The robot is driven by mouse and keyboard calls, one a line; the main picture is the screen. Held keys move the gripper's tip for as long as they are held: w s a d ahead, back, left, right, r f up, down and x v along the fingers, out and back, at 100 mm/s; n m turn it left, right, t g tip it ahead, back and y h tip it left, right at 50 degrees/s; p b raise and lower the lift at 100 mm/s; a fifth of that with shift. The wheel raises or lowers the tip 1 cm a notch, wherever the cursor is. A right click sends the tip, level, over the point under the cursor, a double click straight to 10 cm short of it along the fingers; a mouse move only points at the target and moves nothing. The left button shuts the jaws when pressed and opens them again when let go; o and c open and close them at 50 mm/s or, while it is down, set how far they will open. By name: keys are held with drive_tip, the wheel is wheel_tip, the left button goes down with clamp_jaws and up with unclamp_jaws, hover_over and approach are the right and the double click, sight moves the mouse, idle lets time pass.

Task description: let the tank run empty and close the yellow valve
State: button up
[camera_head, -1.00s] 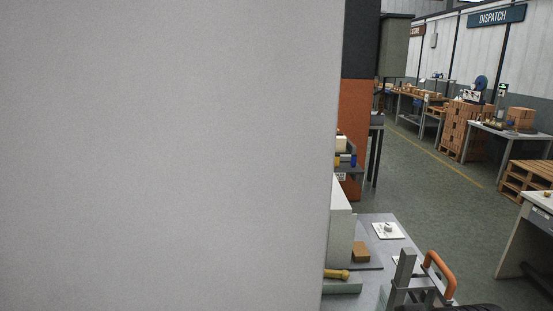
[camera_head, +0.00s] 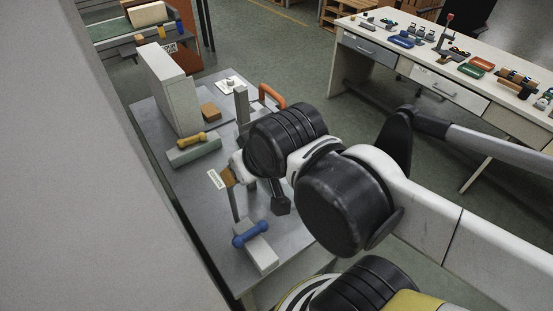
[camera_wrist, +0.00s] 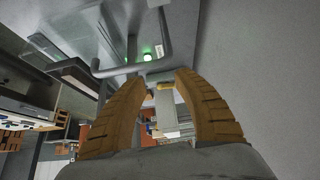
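A yellow bar-shaped valve handle (camera_head: 193,139) lies on a grey-green block (camera_head: 195,152) on the workbench. A blue handle (camera_head: 250,234) lies on a pale block (camera_head: 262,250) nearer the front. My gripper (camera_head: 228,176) is over the bench between the two handles, partly hidden by my arm. In the wrist view my gripper (camera_wrist: 163,76) has its two tan fingers spread apart, with nothing clearly held between them. Beyond the fingertips are a bent grey pipe or bar (camera_wrist: 130,68) and a green light (camera_wrist: 148,57). I cannot identify the tank or its level.
The grey bench (camera_head: 215,245) also carries an upright pale box (camera_head: 172,92), a brown block (camera_head: 211,111), a white plate with a knob (camera_head: 229,84) and an orange handle (camera_head: 271,95). A large pale surface (camera_head: 80,190) blocks the left. A cluttered desk (camera_head: 370,50) stands right; floor lies between.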

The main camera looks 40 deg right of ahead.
idle(0.5)
drive_tip(key=w+r+n+g+p, duration=0.1)
drive_tip(key=w+r+n+g, duration=0.15)
drive_tip(key=w+r, duration=0.4)
drive_tip(key=n+g+p, duration=0.4)
drive_tip(key=n+g, duration=0.1)
drive_tip(key=n, duration=0.9)
hover_over(192, 137)
wheel_tip(192, 137, down, 14)
wheel_tip(192, 137, down, 11)
drive_tip(key=b, duration=0.4)
drive_tip(key=shift+r, duration=0.15)
clamp_jaws()
